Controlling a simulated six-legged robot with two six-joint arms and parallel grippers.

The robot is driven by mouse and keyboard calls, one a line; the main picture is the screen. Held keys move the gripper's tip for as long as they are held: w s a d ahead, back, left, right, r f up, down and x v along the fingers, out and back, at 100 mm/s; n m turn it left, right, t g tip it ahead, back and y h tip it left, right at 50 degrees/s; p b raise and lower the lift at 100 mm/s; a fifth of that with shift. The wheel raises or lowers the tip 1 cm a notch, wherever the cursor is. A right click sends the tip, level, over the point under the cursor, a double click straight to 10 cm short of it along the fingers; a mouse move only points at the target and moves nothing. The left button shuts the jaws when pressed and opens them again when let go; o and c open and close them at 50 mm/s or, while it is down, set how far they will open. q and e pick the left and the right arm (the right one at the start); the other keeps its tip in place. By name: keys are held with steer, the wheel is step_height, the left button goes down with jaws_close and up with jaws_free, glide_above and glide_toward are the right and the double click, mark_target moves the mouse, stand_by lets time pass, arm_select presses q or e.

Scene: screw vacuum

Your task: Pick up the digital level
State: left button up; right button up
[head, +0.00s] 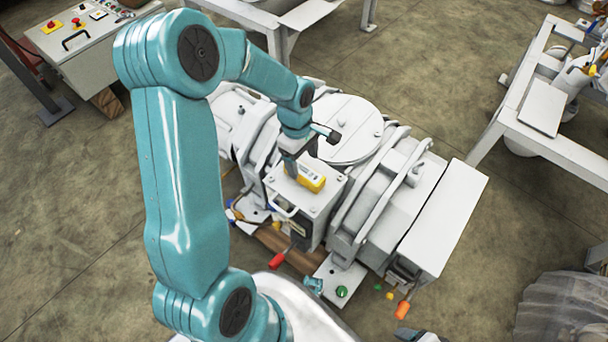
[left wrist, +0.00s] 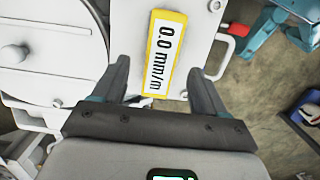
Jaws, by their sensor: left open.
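The digital level (head: 311,177) is a small yellow block with a white display face. It lies on top of a pale box on the machine in the head view. In the left wrist view the level (left wrist: 165,52) reads "0.0 mm/m" and lies ahead, between the lines of my two fingers. My left gripper (head: 291,166) is open just beside and above the level; its dark fingers (left wrist: 160,75) stand apart on either side of the level's near end. I cannot tell whether they touch it.
The pale box top (head: 316,203) carries the level. A round lid (head: 345,125) is behind it. Red-handled (head: 278,260) and orange-handled (head: 402,309) tools lie at the front. A control panel (head: 82,35) stands at the upper left, and a white frame (head: 560,150) at the right.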

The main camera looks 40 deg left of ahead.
mark_target(304, 170)
arm_select(q)
steer(key=f, duration=0.3)
steer(key=f+b, duration=0.1)
steer(key=shift+d+f, duration=0.3)
steer(key=shift+r, duration=0.15)
steer(key=c, duration=1.3)
